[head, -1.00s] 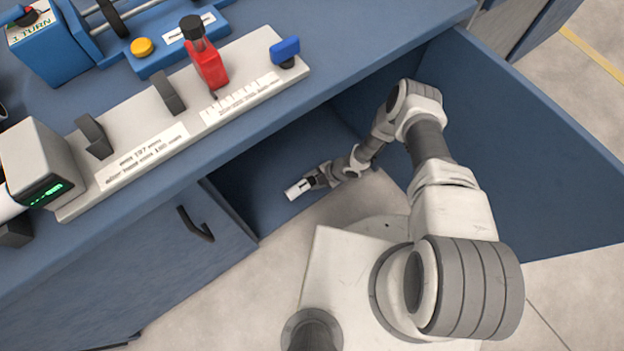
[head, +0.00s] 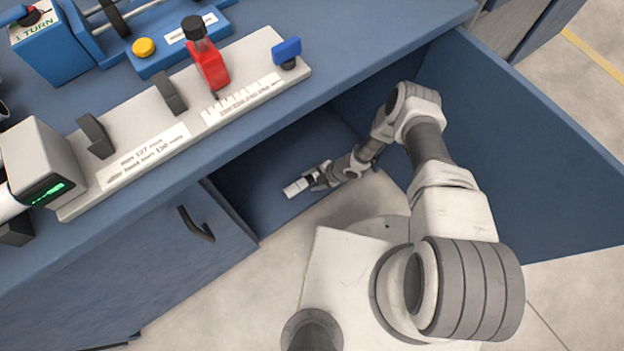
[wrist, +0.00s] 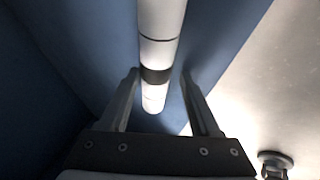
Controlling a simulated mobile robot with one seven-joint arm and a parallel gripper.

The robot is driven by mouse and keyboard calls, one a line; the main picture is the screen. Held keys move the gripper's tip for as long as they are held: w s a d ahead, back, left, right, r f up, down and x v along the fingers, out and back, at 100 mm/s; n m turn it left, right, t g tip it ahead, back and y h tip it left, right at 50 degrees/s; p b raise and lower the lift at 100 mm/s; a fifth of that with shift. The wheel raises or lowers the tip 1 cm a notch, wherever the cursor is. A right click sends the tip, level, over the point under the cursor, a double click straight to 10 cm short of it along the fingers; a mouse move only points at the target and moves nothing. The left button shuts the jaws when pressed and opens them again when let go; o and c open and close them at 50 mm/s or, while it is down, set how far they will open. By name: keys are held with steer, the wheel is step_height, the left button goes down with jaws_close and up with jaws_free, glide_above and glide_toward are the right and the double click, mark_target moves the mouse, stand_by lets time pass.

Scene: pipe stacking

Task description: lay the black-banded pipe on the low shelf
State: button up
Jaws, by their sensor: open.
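The white pipe with the black band (head: 296,188) lies on the blue low shelf (head: 262,196) inside the open cabinet, near its front edge in the head view. In the wrist view the pipe (wrist: 160,24) runs down from the top edge, and its black band lies level with my fingertips. My gripper (wrist: 160,76) is open, with one finger on each side of the pipe and a visible gap at both sides. In the head view my gripper (head: 317,179) is at the right end of the pipe and small.
The blue bench top (head: 95,225) overhangs the cabinet. An open door panel (head: 530,150) stands right of my arm. A closed door with a black handle (head: 197,225) is at the left. A grey fixture with a red clamp (head: 208,66) stands on the bench.

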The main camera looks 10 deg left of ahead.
steer(key=shift+s+d+f, duration=0.35)
steer(key=shift+s+d, duration=0.05)
steer(key=p+v, duration=0.3)
steer(key=v, duration=0.4)
steer(key=shift+w+a+r+p, duration=0.15)
steer(key=shift+w+r+p, duration=0.2)
steer(key=shift+r, duration=0.15)
